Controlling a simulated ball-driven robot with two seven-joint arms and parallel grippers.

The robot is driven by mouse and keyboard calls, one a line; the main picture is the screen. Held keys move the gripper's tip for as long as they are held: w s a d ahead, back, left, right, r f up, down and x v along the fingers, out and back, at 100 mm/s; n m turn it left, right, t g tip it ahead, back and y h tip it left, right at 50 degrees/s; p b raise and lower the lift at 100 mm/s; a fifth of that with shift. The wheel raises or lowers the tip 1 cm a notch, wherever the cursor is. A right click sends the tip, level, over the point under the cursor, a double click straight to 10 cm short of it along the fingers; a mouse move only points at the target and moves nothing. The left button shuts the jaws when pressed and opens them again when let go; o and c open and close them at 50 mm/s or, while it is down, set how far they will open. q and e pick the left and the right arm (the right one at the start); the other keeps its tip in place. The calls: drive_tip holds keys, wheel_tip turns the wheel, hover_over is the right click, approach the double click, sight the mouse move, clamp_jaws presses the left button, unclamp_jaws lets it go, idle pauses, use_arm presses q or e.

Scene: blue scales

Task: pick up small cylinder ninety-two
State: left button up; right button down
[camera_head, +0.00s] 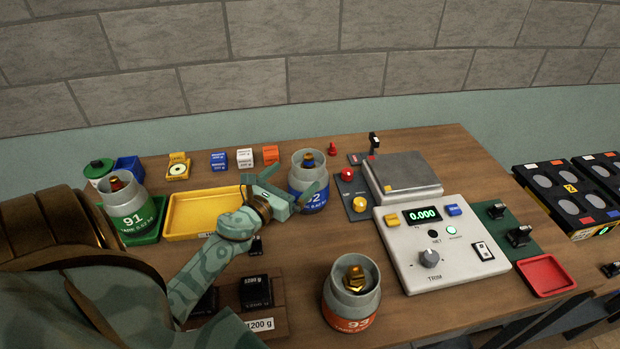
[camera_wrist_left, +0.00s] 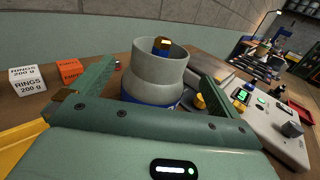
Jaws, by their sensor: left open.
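Small cylinder ninety-two (camera_head: 314,204) is a grey canister with a blue band and a brass-and-blue valve inside its collar. It stands upright on the wooden table, behind the yellow tray's right end. My left gripper (camera_head: 296,181) is open, with its fingers spread at either side of the cylinder. In the left wrist view, the cylinder (camera_wrist_left: 155,78) stands between the open fingers (camera_wrist_left: 160,92), with a gap visible to the left finger; contact on the right side cannot be told. The cylinder's lower part is hidden there by my gripper. My right gripper is not in view.
Cylinder 91 (camera_head: 132,218) stands in a green tray at left, and cylinder 93 (camera_head: 352,300) stands at the front. The yellow tray (camera_head: 188,236) lies left of my gripper. A scale (camera_head: 405,178) and its control box (camera_head: 440,270) stand close on the right. Small boxes (camera_head: 245,158) line the back.

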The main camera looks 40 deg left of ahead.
sight(309, 167)
use_arm(q)
wheel_tip(309, 167, down, 2)
drive_tip(key=shift+f+b, duration=0.2)
drive_tip(key=shift+b, duration=0.2)
drive_tip(key=shift+w+a+r+p, duration=0.1)
drive_tip(key=shift+w+r+p, duration=0.35)
drive_tip(key=shift+w, duration=0.15)
drive_tip(key=w, duration=0.6)
drive_tip(key=shift+w+a, duration=0.25)
drive_tip(key=shift+a, duration=0.1)
drive_tip(key=shift+s, duration=0.1)
drive_tip(key=shift+c, duration=0.7)
drive_tip(key=c, duration=1.5)
drive_tip(key=shift+r, duration=0.1)
drive_tip(key=c, duration=0.5)
